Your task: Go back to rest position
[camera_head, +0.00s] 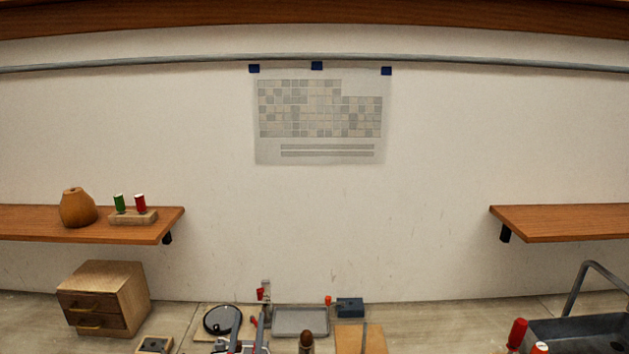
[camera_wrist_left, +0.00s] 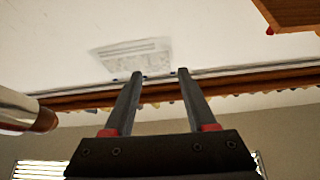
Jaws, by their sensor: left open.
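My left gripper (camera_head: 248,328) shows small at the bottom edge of the head view, over the bench near the round black-rimmed item. In the left wrist view its two dark fingers (camera_wrist_left: 160,75) stand apart with nothing between them. They point toward the wall with the poster, which appears upside down there. My right gripper is in neither view.
The bench holds a wooden drawer box (camera_head: 105,298), a grey tray (camera_head: 300,321), a dark blue block (camera_head: 350,307) and a dark bin (camera_head: 580,332). Shelves (camera_head: 120,228) (camera_head: 560,223) flank the poster (camera_head: 320,118). A blurred metallic cylinder (camera_wrist_left: 25,112) is at the wrist view's left.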

